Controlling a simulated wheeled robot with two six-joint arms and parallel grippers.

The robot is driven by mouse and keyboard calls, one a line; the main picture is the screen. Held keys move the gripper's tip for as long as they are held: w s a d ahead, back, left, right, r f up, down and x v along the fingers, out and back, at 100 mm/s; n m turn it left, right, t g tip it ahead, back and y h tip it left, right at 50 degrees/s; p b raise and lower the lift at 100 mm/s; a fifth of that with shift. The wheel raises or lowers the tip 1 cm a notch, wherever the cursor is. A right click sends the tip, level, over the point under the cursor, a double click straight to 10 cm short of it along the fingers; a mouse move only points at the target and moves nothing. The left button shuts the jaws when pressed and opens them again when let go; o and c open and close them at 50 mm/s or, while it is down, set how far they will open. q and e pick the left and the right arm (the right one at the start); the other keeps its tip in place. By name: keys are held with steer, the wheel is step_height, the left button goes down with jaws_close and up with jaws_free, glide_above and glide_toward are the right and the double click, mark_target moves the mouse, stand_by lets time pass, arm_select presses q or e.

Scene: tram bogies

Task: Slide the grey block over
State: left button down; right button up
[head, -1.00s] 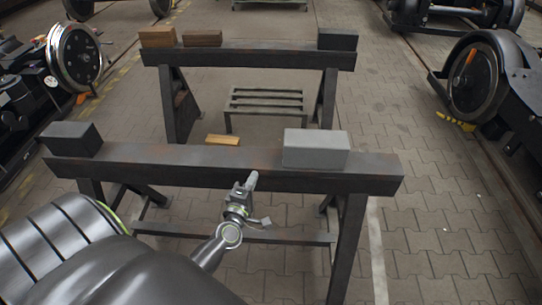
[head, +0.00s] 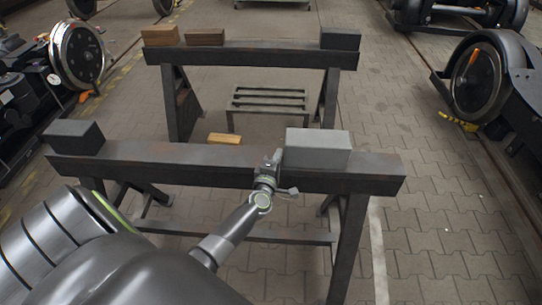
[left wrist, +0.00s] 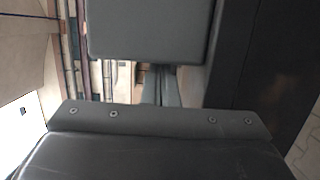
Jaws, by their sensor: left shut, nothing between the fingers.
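The light grey block (head: 318,152) sits on the top beam of the near trestle (head: 190,165), right of its middle. My left gripper (head: 275,158) is shut and empty, with its tips at the block's left end. Whether the tips touch the block I cannot tell. In the left wrist view the grey block (left wrist: 150,28) fills the top middle, and the shut fingers (left wrist: 161,85) show just below it, partly hidden. My right gripper is not in view.
A dark block (head: 74,136) stands at the left end of the near beam. The far trestle (head: 250,58) carries two brown blocks (head: 163,36) and another dark block (head: 340,38). Between the dark and grey blocks the near beam is bare. Wheelsets (head: 477,82) stand at the sides.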

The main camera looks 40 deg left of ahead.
mark_target(329, 162)
arm_select(q)
steer(key=w+d, duration=0.3)
steer(key=d, duration=0.1)
steer(key=w+d, duration=0.2)
steer(key=d, duration=0.3)
steer(key=w+d+b, duration=0.1)
steer(key=w+d, duration=0.2)
steer(key=d, duration=0.2)
steer(key=shift+w, duration=0.35)
